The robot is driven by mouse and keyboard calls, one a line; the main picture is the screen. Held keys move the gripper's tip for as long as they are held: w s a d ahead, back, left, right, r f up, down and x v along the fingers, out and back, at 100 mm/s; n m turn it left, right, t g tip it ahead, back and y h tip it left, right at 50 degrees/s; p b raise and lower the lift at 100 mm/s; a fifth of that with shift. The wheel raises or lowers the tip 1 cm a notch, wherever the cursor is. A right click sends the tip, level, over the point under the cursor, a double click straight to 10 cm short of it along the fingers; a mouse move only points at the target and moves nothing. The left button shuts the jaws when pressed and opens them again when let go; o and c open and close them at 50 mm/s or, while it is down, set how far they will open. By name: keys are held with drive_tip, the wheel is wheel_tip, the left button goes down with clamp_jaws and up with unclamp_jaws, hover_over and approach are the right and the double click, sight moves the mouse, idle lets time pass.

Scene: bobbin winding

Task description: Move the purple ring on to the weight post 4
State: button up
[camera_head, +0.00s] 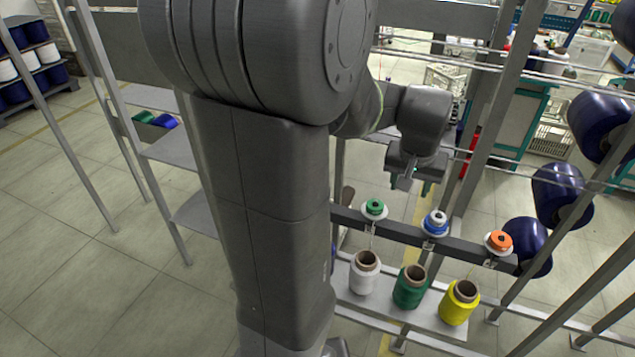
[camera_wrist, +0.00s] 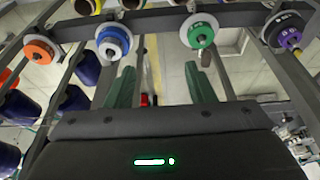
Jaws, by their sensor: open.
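A purple ring (camera_wrist: 290,37) sits on a post at the far right of the wrist view, with a black disc and a white disc (camera_wrist: 277,27) behind it. Blue (camera_wrist: 113,40), green (camera_wrist: 200,35) and orange (camera_wrist: 40,51) rings sit on other posts along the same rail. No readable number shows which post is post 4. In the head view the purple ring is hidden, seemingly behind my arm. My gripper (camera_wrist: 162,80) is open and empty, its green fingers apart, left of the purple ring in the wrist view. In the head view my gripper (camera_head: 405,178) hangs above and behind the rail.
The dark rail (camera_head: 398,230) carries the posts. White (camera_head: 364,275), green (camera_head: 409,290) and yellow (camera_head: 460,304) thread cones stand on a shelf before it. Grey metal uprights and large navy spools (camera_head: 558,192) stand at the right. Open floor lies at the left.

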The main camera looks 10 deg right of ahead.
drive_tip(key=w+a+b, duration=0.1)
drive_tip(key=w+a, duration=0.5)
drive_tip(key=a, duration=0.3)
drive_tip(key=w+a+b, duration=0.1)
drive_tip(key=w+a, duration=0.6)
drive_tip(key=a, duration=0.2)
drive_tip(key=b+x, duration=0.1)
drive_tip(key=x, duration=0.1)
drive_tip(key=b+x, duration=0.3)
drive_tip(key=x, duration=0.1)
drive_tip(key=shift+s+f, duration=0.3)
drive_tip(key=shift+f, duration=0.05)
drive_tip(key=shift+b+x, duration=0.9)
drive_tip(key=shift+x, duration=0.25)
clamp_jaws()
drive_tip(key=shift+r+p, duration=1.65)
drive_tip(key=shift+r, duration=0.55)
